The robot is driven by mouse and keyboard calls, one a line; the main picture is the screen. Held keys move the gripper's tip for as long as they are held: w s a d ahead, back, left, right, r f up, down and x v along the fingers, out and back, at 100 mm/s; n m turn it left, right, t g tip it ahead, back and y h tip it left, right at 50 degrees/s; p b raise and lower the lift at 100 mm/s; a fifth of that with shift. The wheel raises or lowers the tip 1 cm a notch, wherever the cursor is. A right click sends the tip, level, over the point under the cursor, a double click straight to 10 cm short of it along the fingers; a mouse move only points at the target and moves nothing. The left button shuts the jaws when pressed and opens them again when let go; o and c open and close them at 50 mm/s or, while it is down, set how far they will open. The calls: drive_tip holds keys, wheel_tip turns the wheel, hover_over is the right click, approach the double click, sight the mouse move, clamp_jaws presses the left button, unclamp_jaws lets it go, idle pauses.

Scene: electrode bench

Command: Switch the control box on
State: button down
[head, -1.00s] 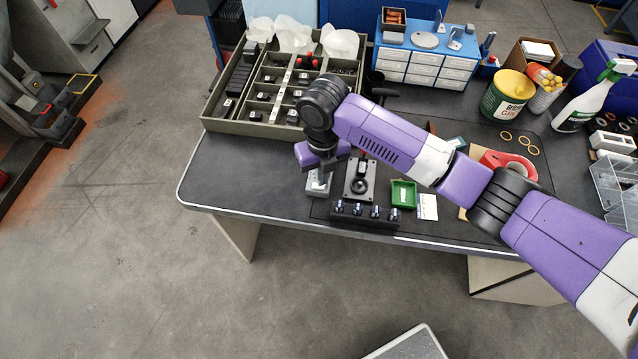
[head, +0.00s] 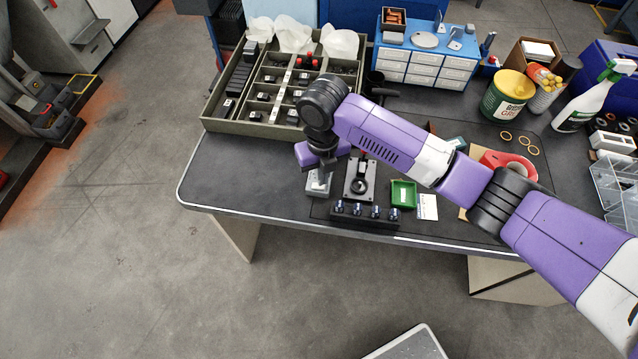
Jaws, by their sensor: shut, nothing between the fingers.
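The control box (head: 319,187) is a small grey box near the front edge of the bench, left of centre. My gripper (head: 322,170) points down right over its top and hides part of it. The gripper is shut with nothing in it. Its fingertips are at or just above the box top; I cannot tell whether they touch. The switch and its position are too small and covered to make out.
Right of the box stand a grey plate with a black knob (head: 359,184), a black rack (head: 364,215) and a green tray (head: 403,194). A compartmented tray (head: 226,119) lies behind. A blue drawer unit (head: 392,70) stands at the back. The bench's left front corner is clear.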

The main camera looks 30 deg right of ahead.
drive_tip(key=shift+f+b, duration=0.65)
drive_tip(key=shift+f, duration=0.3)
idle(0.7)
drive_tip(key=shift+r, duration=0.2)
drive_tip(key=shift+r+p, duration=2.85)
drive_tip(key=shift+r, duration=0.55)
